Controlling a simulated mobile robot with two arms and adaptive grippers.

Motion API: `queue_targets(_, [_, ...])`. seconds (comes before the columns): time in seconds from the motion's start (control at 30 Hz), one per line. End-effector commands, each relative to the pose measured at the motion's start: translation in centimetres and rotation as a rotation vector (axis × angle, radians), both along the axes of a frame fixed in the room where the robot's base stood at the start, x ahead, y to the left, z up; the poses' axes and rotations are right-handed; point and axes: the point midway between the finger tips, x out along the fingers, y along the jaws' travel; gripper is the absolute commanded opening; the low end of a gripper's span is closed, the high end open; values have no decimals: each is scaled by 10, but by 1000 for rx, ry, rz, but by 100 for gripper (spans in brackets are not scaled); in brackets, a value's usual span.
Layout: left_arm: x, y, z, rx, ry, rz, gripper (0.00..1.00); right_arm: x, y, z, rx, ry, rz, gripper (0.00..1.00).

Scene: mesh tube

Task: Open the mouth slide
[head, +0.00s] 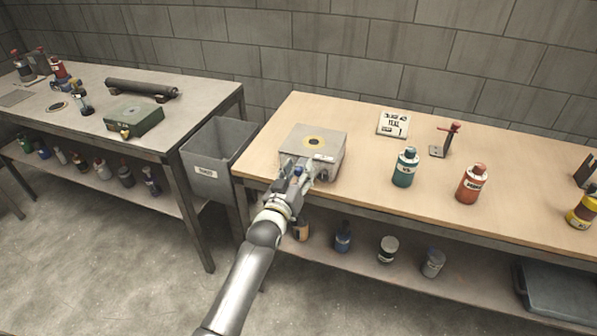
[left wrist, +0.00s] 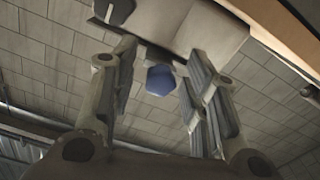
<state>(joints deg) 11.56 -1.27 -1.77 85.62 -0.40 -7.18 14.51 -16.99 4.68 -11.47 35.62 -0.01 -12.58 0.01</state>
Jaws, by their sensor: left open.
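My left gripper (head: 300,170) is at the box's front side. In the left wrist view my left gripper (left wrist: 162,54) is open, with a blue knob (left wrist: 160,80) showing between its fingers and gaps on both sides. A second dark blue piece (left wrist: 115,11) shows by the box's pale face (left wrist: 213,28). The gripper hides much of the box's front, and I cannot tell which part is the mouth slide.
On the wooden table (head: 360,185) stand a teal bottle (head: 404,168), an orange bottle (head: 471,184), a white sign (head: 393,123) and a red-topped stand (head: 444,141). A grey bin (head: 215,160) stands left of it. A second table (head: 70,120) holds a green box (head: 133,119).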

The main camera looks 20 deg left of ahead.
Motion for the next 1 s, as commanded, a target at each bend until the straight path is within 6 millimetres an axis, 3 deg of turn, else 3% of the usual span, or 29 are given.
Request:
queue_targets(0.27, [-13,0,-1,0,1,0,42,-3,1,0,2,5,-1,40])
queue_targets(0.7, [-90,3,-1,0,1,0,42,-4,1,0,1,5,-1,40])
queue_targets(1.0, [-118,4,0,0,-1,0,42,-4,1,0,1,5,-1,40])
